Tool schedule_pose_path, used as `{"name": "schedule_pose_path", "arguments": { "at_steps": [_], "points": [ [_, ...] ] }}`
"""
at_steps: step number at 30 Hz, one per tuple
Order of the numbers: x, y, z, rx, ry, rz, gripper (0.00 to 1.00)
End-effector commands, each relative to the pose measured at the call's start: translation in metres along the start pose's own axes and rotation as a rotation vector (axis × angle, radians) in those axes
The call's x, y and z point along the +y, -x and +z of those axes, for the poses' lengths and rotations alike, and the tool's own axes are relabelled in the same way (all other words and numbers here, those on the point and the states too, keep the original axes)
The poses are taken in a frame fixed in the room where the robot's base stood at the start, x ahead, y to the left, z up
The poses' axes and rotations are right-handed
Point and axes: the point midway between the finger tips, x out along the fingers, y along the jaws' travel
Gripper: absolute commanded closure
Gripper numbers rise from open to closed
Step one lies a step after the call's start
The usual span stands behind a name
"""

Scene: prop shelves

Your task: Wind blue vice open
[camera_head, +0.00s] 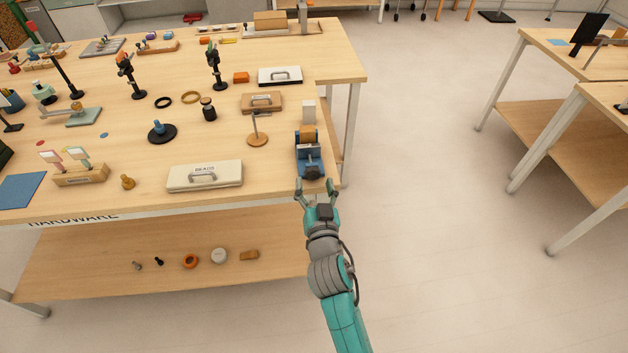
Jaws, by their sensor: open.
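The blue vice (309,158) stands at the right front corner of the wooden table. A tan wooden block (307,132) shows at its far end, seemingly at the jaws; whether it is gripped I cannot tell. A dark round part (312,172) is at the vice's near end, facing my gripper. My gripper (316,185) is open, with its fingers pointing at this near end. It is very close to the vice; whether it touches I cannot tell. Nothing shows between the fingers.
A white block (309,111) stands just behind the vice. A lower shelf (100,270) holds several small parts. The floor (430,220) to the right is clear.

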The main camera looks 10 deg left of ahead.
Motion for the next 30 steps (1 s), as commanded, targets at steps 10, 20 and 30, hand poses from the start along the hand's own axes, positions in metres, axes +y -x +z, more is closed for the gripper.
{"name": "schedule_pose_path", "arguments": {
  "at_steps": [10,20,30],
  "points": [
    [0.000,-0.018,0.000,0.000,0.000,0.001,0.33],
    [0.000,-0.017,0.000,0.000,0.000,0.000,0.71],
    [0.000,-0.017,0.000,-0.001,0.018,0.001,0.92]
  ]
}}
